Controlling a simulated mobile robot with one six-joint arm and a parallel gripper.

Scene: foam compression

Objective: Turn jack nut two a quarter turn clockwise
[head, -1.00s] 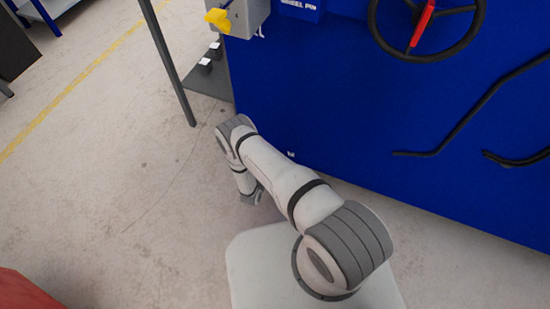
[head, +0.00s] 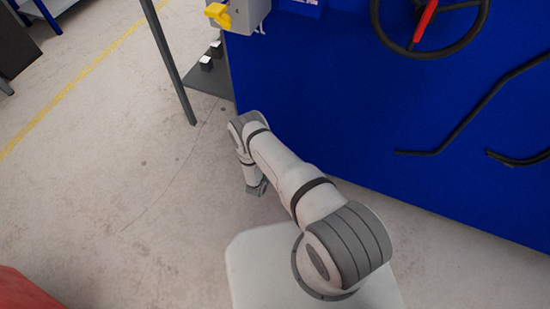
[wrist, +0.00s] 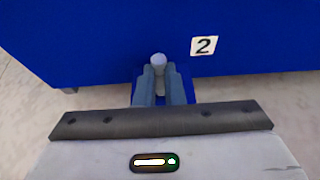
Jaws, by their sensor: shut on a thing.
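Jack nut two (wrist: 159,61) shows in the wrist view as a small pale, rounded piece at the foot of the blue machine, just left of the white label "2" (wrist: 204,45). My gripper (wrist: 158,78) is shut on it, with a grey finger on each side. The nut's lower part is hidden between the fingers. In the head view my gripper (head: 257,189) is low beside the machine's lower left part. The nut cannot be made out there.
The blue machine (head: 330,110) fills the upper right, with a black handwheel (head: 424,52) and dark bent rods. A grey post (head: 168,62) stands left of it. The concrete floor (head: 110,170) at left is clear.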

